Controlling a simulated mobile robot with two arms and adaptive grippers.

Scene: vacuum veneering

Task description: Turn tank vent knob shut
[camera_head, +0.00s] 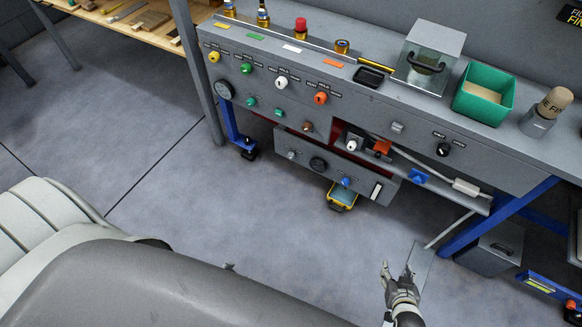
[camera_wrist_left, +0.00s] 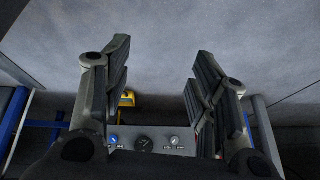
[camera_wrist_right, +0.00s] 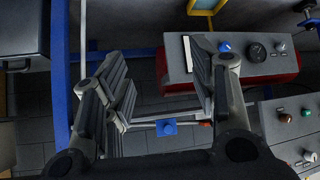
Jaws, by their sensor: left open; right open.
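The low grey tank panel (camera_head: 303,157) hangs under the bench. It carries a pale grey knob (camera_head: 292,155), a dark gauge (camera_head: 318,164) and a blue knob (camera_head: 346,182); their labels are too small to read. The left wrist view shows the blue knob (camera_wrist_left: 114,140) and grey knob (camera_wrist_left: 174,140) upside down beyond my left gripper (camera_wrist_left: 160,70), which is open and empty. My right gripper (camera_head: 395,275) is open and empty, low in front of the bench. Its wrist view shows the blue knob (camera_wrist_right: 224,47) beyond its fingers (camera_wrist_right: 155,85). Neither gripper touches a knob.
The upper panel (camera_head: 260,90) has several coloured knobs. A yellow tray (camera_head: 342,195) sits below the low panel. A blue bench leg (camera_head: 500,215) stands at right. The floor in front is clear.

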